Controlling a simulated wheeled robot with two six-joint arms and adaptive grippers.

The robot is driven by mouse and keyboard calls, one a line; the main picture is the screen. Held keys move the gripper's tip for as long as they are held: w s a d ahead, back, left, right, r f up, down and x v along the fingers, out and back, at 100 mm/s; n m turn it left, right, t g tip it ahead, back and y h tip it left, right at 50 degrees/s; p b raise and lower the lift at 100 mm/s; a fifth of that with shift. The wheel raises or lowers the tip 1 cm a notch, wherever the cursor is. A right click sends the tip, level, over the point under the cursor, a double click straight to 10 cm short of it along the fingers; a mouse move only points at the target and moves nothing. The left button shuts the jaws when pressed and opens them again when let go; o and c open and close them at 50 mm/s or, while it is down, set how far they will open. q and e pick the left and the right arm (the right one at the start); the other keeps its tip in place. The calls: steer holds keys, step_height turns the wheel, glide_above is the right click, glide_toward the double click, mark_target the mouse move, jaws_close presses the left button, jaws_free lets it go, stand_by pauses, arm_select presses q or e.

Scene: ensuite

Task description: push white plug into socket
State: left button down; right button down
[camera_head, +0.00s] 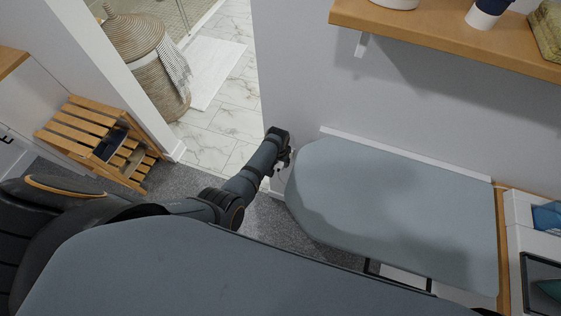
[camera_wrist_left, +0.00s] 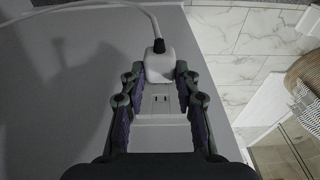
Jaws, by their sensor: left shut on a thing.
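The white plug (camera_wrist_left: 158,66) shows in the left wrist view, with a black collar and a white cord leaving it at the top. My left gripper (camera_wrist_left: 159,78) is shut on the plug, one dark finger on each side. The white socket (camera_wrist_left: 160,104) is on the wall, with two slots showing just below the plug in the picture. I cannot tell whether the plug's prongs, which are hidden, are in the socket. In the head view, my left gripper (camera_head: 281,158) is low by the wall corner, left of the ironing board, and the socket is hidden. My right gripper is not in view.
The grey ironing board (camera_head: 395,195) stands against the wall right of my gripper. A wooden shelf (camera_head: 450,38) is above it. A slatted wooden step stool (camera_head: 85,125) and a wicker basket (camera_head: 150,70) are at the left. Tiled floor (camera_head: 215,125) shows through the doorway.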

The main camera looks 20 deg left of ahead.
arm_select(q)
steer(key=shift+w+f+b, duration=0.1)
steer(key=shift+w+b, duration=0.3)
steer(key=shift+w, duration=0.2)
steer(key=shift+w, duration=0.3)
steer(key=shift+w+b, duration=0.6)
steer(key=shift+b, duration=0.2)
steer(key=shift+w+b, duration=0.3)
steer(key=shift+w, duration=0.25)
steer(key=c, duration=0.9)
jaws_free()
steer(key=shift+w+r, duration=0.1)
steer(key=shift+r, duration=0.15)
